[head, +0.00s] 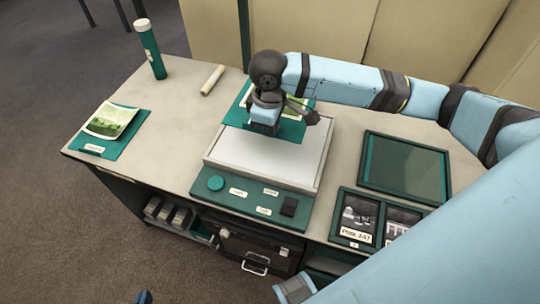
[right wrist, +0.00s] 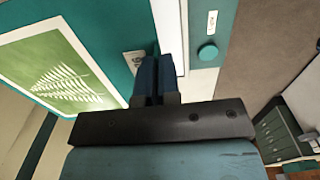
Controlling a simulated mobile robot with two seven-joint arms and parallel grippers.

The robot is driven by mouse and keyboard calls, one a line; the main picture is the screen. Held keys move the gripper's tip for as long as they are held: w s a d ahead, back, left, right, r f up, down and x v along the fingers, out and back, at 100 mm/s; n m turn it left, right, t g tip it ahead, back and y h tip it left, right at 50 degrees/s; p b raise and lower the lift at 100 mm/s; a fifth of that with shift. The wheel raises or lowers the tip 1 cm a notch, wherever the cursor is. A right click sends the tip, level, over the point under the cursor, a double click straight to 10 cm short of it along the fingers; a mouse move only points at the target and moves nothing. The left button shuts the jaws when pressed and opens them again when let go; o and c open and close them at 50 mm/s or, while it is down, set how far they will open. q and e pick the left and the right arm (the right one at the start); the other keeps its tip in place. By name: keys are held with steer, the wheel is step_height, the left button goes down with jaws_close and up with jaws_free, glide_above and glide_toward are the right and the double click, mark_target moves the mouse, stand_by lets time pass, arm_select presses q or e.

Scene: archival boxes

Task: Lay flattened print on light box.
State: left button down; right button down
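A fern print (right wrist: 62,70), green with a white border, lies flat on a teal board (right wrist: 115,40). In the head view the board (head: 291,131) is over the back of the light box (head: 270,158), partly hidden by my right gripper (head: 265,125). In the right wrist view my right gripper (right wrist: 157,80) is shut on the board's edge beside a small label. The light box has a bare white top and a teal control strip with a round knob. Only a dark blue bit of my left gripper (head: 145,297) shows at the bottom edge; its fingers cannot be made out.
A curled green print (head: 110,121) rests on a teal folder (head: 92,147) at the left. A teal tube (head: 150,50) stands at the back left, near a rolled paper (head: 213,80). A teal-framed tray (head: 405,165) and framed plates (head: 358,217) are at the right.

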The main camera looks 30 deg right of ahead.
mark_target(269, 165)
step_height(269, 165, down, 13)
steer(key=shift+r+b, duration=0.1)
steer(key=shift+b, duration=0.4)
steer(key=c, duration=1.3)
jaws_free()
steer(key=shift+f, duration=0.2)
steer(key=shift+c, duration=0.2)
